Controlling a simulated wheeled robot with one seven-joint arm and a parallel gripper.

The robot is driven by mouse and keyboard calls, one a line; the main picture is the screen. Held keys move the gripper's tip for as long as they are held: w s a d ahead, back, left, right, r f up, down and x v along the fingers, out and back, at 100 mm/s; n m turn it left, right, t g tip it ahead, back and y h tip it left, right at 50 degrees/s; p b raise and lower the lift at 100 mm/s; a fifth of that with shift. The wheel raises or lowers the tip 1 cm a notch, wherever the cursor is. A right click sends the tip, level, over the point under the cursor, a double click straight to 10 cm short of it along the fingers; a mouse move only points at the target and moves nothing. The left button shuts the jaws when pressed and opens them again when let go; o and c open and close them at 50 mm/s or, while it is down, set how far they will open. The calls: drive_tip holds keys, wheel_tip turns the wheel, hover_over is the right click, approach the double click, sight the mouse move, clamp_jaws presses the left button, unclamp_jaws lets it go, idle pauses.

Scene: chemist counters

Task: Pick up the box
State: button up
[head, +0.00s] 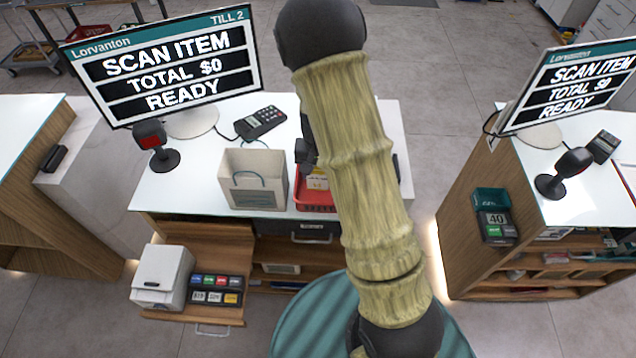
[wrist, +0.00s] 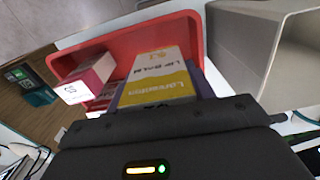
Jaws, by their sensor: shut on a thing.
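In the wrist view, a yellow and white lip balm box (wrist: 158,82) stands up between the fingers of my gripper (wrist: 165,105). The gripper is shut on this box, over the red basket. In the head view, part of the box (head: 317,180) shows beside my arm, at the red basket. My arm hides most of the gripper there. I cannot tell whether the box still touches the basket floor.
The red basket (head: 312,202) holds other small boxes, including a pink and white one (wrist: 88,78). An open paper bag (head: 253,182) stands left of it. A card terminal (head: 260,122), a scanner (head: 153,145) and a till screen (head: 165,65) are on the counter.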

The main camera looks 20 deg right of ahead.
drive_tip(key=shift+r, duration=1.6)
drive_tip(key=shift+w, duration=0.1)
